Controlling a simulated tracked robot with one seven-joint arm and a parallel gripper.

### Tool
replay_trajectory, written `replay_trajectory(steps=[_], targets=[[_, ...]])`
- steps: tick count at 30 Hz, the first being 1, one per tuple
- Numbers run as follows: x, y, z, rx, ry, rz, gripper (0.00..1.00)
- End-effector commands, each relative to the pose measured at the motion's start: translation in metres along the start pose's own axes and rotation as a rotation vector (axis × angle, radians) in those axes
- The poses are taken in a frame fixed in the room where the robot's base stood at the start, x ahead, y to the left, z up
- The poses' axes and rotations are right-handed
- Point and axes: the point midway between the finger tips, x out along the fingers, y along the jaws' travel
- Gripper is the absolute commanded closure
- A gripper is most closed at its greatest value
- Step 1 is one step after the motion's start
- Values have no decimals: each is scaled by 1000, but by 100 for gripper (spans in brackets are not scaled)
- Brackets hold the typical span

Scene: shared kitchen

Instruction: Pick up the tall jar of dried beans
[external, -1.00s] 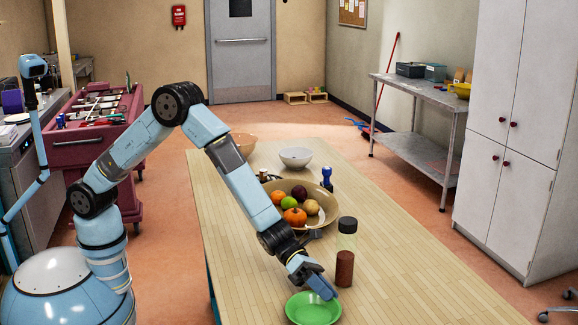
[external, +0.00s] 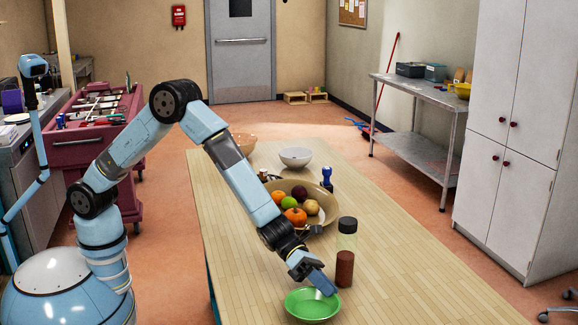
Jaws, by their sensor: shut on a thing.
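The tall jar (external: 345,266) stands upright on the wooden table, with a black lid, a clear upper part and dark red-brown contents that look like beans. My gripper (external: 326,288) is just left of and in front of the jar, pointing down at the far right rim of a green bowl (external: 311,306). The gripper is shut on the green bowl's rim, not on the jar. The fingertips are small and partly hidden, and I cannot tell for sure how high the bowl is above the table.
A wide tan bowl (external: 327,219) of fruit sits behind my gripper, with a blue-handled object (external: 327,178) beside it. A white bowl (external: 295,157) and an orange-tan bowl (external: 244,142) stand farther back. The table (external: 420,275) is clear to the jar's right.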

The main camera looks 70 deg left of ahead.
Motion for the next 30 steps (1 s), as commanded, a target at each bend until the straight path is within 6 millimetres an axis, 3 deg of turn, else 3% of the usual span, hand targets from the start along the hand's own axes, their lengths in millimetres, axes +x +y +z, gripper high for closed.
replay_trajectory(steps=[3,13,21,30], targets=[[-9,-14,16,3,-4,-2,100],[-67,-59,33,2,-4,-2,100],[-117,-84,21,1,-2,-1,100],[-146,-98,15,1,-2,-2,100]])
